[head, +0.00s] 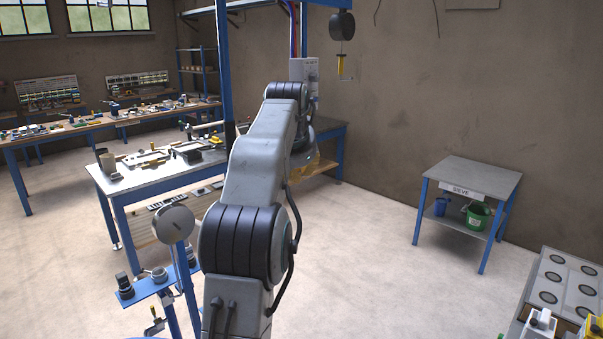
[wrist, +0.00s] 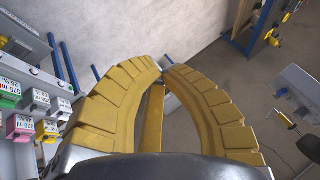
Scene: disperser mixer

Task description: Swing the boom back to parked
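I cannot identify the boom with certainty. A blue post (head: 225,60) with a blue beam (head: 320,2) at its top stands behind my arm in the head view. A dark round weight (head: 342,25) and a yellow grip (head: 341,66) hang near it. In the head view my gripper is mostly hidden behind my arm, with a bit of yellow showing. In the wrist view my gripper (wrist: 162,69) has its yellow padded fingertips almost together. A yellow bar (wrist: 151,120) shows between the fingers; I cannot tell whether they touch it.
A blue-legged workbench (head: 150,178) with tools stands left of my arm. A small table labelled SIEVE (head: 470,178) holds a green bucket (head: 477,215) at right. A dial stand (head: 173,223) is close at front left. Floor between arm and sieve table is clear.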

